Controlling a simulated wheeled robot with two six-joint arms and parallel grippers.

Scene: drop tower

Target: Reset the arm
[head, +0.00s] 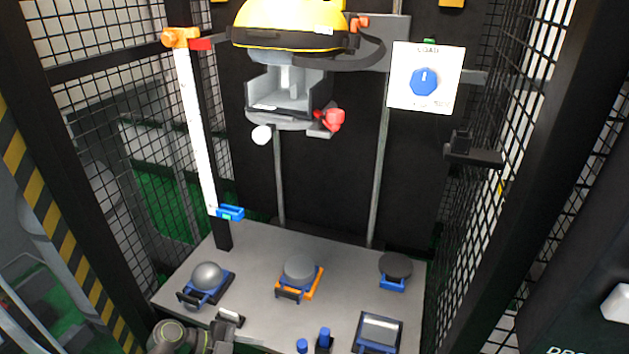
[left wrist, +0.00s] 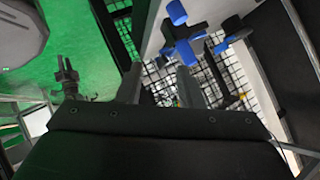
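My left arm comes in at the bottom left of the head view. Its gripper (head: 226,332) is low at the front edge of the grey base plate (head: 250,258), partly cut off by the picture's lower edge. In the left wrist view the two dark fingers (left wrist: 170,88) stand apart, with no object clearly held between them. Blue posts (left wrist: 183,38) show beyond the fingers there. My right gripper is in neither view.
A yellow helmet (head: 292,16) sits above a grey carriage (head: 287,92). A white rail (head: 194,125) carries a blue slider (head: 230,212). A load dial (head: 424,81) is at right. Several anvils, including a round-topped one (head: 207,276), stand on the plate. Mesh walls (head: 488,100) flank it.

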